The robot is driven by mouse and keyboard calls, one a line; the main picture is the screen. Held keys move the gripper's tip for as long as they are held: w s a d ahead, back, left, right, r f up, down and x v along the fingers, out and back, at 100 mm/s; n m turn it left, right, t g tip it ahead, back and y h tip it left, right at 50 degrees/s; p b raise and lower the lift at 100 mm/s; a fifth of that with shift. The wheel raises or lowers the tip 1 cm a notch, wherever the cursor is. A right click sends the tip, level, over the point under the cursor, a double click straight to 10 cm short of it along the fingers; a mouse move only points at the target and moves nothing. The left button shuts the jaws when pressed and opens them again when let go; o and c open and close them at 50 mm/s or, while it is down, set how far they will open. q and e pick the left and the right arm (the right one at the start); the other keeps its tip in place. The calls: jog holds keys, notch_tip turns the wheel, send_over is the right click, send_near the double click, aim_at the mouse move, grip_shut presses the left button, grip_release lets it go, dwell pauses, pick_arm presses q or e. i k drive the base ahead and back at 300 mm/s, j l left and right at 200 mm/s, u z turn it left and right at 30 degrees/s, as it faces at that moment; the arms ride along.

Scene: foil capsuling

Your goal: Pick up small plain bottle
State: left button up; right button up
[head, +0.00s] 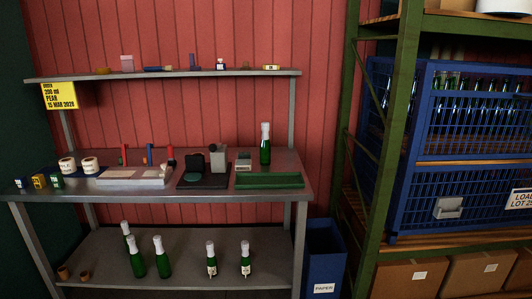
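Several green bottles with pale tops are in the head view. On the lower shelf's left, three show no label: one at the back (126,230), one in front (137,262) and one to its right (162,263). Two more bottles there, a middle one (212,258) and a right one (245,258), have pale labels low on the body. A single green bottle (265,151) without a visible label stands upright on the workbench at the back right. I cannot tell surely which plain bottle is the small one. Neither gripper is in view.
The workbench (215,192) holds white rolls (67,165), a grey-white tray (125,175), a dark device (205,178) and a green tray (269,181). A blue bin (322,255) stands right of it. A green rack (397,130) holds blue crates (455,120). The lower shelf's middle front is clear.

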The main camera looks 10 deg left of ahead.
aim_at(265, 145)
jog(key=i+l+u, duration=0.2)
jog(key=i+u, duration=0.25)
jog(key=i+l+u, duration=0.3)
jog(key=u, duration=0.15)
